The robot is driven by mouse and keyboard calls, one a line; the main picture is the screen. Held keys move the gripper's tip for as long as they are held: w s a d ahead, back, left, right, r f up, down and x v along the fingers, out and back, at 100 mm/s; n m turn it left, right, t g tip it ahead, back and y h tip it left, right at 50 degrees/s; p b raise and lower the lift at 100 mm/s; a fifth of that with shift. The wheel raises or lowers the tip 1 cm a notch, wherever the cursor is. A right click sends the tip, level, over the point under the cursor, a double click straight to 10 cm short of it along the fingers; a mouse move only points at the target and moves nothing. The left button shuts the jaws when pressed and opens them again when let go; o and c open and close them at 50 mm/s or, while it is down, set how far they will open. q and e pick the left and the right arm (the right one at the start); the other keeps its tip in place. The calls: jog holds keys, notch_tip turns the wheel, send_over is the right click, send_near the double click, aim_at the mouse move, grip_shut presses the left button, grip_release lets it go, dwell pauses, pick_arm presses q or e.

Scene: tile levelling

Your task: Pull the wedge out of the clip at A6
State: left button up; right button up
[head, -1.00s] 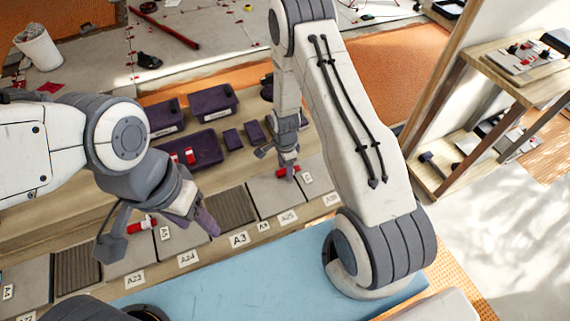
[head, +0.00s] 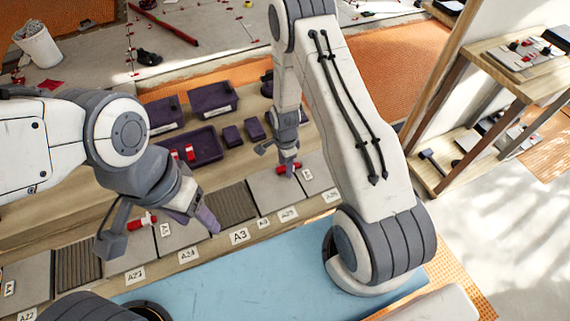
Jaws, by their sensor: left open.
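My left gripper (head: 160,228) is open over the row of grey tiles, its two fingers wide apart. A red clip piece with a white part (head: 143,221) lies between and beyond its fingers, apart from them as far as I can tell. My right gripper (head: 280,162) points down over the tile at the right. A red piece (head: 288,169) is right at its fingertip, partly covered by it. I cannot tell whether that gripper holds it. A small tag (head: 307,174) stands beside this red piece, too small to read surely. No separate wedge can be made out.
Purple bins (head: 213,99) and a purple tray (head: 195,148) with red pieces stand behind the tiles. A blue mat (head: 240,275) lies in front. A wooden shelf (head: 500,80) stands at the right.

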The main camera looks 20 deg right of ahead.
jog(key=shift+r, duration=0.1)
notch_tip(320, 180, up, 10)
jog(key=b, duration=0.1)
jog(key=s+a+r+n, duration=0.3)
jog(key=a+r+n, duration=0.3)
jog(key=a+r, duration=0.15)
jog(key=s+a+r+n, duration=0.4)
jog(key=s+r+n, duration=0.2)
jog(key=s+n, duration=0.3)
jog(key=s+a+r+n+y, duration=0.1)
jog(key=s+a+r+n, duration=0.3)
jog(key=s+n, duration=0.6)
notch_tip(320, 180, up, 3)
jog(key=shift+s+f, duration=0.15)
jog(key=shift+s, duration=0.75)
